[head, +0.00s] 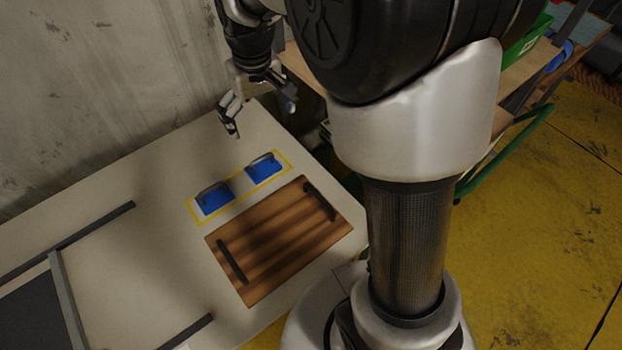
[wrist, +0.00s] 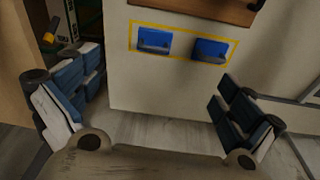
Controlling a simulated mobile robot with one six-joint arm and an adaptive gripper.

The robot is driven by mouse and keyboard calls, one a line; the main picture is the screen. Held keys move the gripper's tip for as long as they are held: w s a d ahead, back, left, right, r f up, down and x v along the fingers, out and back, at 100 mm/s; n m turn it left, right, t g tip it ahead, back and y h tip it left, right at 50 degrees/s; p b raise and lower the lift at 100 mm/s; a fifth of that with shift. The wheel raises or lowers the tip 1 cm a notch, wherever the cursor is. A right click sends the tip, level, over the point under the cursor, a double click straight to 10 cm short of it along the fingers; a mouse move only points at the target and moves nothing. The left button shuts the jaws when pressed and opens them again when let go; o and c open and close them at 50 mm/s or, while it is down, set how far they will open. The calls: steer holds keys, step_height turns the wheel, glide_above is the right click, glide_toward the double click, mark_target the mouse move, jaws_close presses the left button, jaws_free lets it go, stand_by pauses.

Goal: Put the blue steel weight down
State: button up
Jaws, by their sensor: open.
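Two blue steel weights with grey handles sit side by side inside a yellow outlined rectangle (head: 223,211) on the pale table. In the head view one weight (head: 215,200) is at the left and the other (head: 264,168) at the right. Both also show in the wrist view, one at the left (wrist: 153,42) and one at the right (wrist: 210,49). My gripper (head: 231,118) is above the table, behind and apart from the weights. In the wrist view its fingers (wrist: 160,98) are spread wide with nothing between them.
A wooden board (head: 278,240) with dark handles lies in front of the yellow outline. Dark rails (head: 68,243) and a dark panel are at the left. A concrete wall (head: 90,70) is behind the table. A green-framed cart (head: 510,150) stands at the right.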

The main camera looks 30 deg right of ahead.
steer(key=s+r+t, duration=0.1)
steer(key=s+r, duration=0.6)
steer(key=s, duration=0.5)
steer(key=s+m+t, duration=0.1)
steer(key=s+t, duration=0.1)
steer(key=s, duration=1.1)
